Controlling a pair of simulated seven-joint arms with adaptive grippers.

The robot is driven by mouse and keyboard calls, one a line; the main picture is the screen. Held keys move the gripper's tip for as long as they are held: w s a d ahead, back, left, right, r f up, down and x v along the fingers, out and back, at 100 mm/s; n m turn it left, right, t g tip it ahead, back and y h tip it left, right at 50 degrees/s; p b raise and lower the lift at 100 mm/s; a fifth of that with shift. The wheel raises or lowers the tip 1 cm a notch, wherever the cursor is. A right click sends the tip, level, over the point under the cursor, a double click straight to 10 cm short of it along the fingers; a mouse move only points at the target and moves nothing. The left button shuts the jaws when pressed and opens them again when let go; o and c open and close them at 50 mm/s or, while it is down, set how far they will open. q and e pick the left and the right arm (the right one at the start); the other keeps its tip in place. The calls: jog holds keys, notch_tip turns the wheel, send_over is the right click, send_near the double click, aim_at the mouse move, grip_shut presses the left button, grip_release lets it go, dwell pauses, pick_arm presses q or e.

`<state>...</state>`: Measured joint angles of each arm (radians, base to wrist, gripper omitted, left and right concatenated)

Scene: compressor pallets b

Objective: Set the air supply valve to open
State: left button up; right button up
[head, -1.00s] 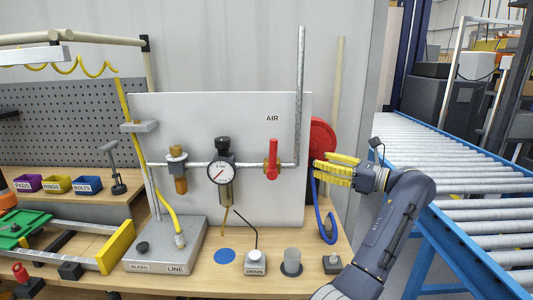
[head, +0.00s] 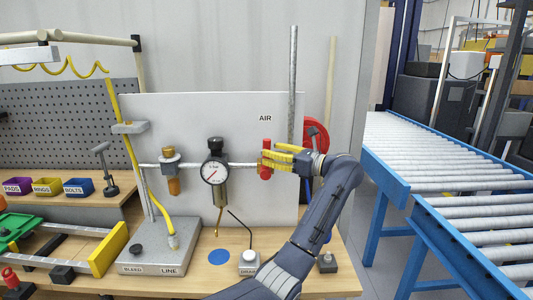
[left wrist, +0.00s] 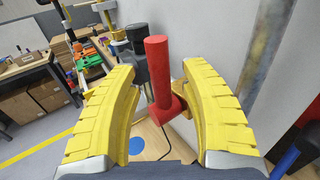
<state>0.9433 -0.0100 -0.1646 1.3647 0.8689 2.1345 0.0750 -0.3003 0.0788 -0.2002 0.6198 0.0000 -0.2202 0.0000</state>
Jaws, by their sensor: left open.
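The air supply valve has a red handle (head: 265,147) on the horizontal pipe, right of the gauge and below the word AIR on the white panel (head: 145,110). The handle stands upright, crosswise to the pipe. My left gripper (head: 272,158) has yellow fingers and is open at the handle, reaching in from the right. In the left wrist view, the red handle (left wrist: 160,72) stands between the two spread fingers (left wrist: 158,105), with gaps visible on both sides. Part of the valve body is hidden behind the fingers. My right gripper is not in view.
The pressure gauge (head: 214,172) and regulator hang left of the valve. A tall grey pipe (head: 293,80) rises just right of it, near a red hose reel (head: 316,140). A grey BLEED/LINE box (head: 160,250) stands on the bench. A roller conveyor (head: 400,150) lies at right.

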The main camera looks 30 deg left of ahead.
pick_arm(q)
jog(key=shift+a, duration=1.25)
grip_shut()
